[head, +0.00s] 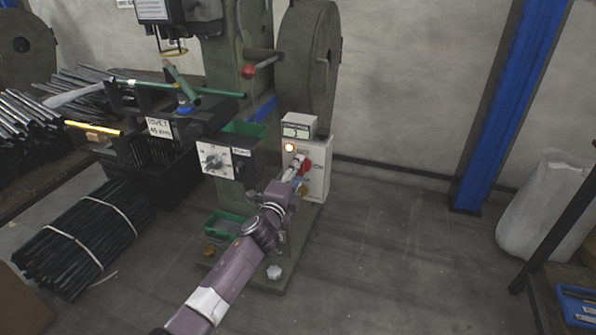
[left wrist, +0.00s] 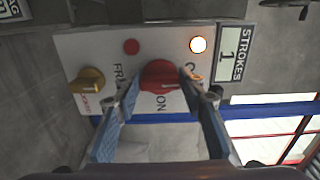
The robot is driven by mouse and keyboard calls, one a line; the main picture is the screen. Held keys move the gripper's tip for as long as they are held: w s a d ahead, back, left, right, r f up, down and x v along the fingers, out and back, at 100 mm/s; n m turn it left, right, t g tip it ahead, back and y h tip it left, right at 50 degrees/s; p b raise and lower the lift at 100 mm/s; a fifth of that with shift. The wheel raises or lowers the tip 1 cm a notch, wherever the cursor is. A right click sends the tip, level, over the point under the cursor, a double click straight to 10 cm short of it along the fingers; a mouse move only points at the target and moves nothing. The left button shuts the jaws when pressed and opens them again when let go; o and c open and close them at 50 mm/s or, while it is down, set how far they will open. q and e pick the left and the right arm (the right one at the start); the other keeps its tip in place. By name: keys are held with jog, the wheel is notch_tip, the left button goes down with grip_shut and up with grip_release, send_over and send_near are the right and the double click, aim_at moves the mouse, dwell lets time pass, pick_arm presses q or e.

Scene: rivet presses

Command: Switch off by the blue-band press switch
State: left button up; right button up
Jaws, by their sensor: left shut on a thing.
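The press (head: 242,55) with a blue band (head: 262,108) stands in the middle of the head view. On its front right is a pale switch box (head: 318,180) with a red knob (head: 306,167) and a lit lamp (head: 289,148). My left gripper (head: 295,172) reaches the box from the front and is shut on the red knob. In the left wrist view the red knob (left wrist: 160,76) is between the fingertips, partly covered by them, near the word ON. The lamp (left wrist: 198,45) glows there too. The knob's exact pointing is unclear.
A yellow knob (left wrist: 87,80) and a dark red button (left wrist: 131,46) sit on the same panel. A counter (left wrist: 232,55) reads STROKES 1. A second panel (head: 215,160) with a grey knob is to the left.

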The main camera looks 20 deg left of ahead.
pick_arm(q)
jog(key=shift+a+r, duration=0.1)
jog(key=o, duration=1.2)
jog(key=shift+c, duration=0.2)
jog(key=s, duration=1.2)
jog(key=shift+a, duration=0.15)
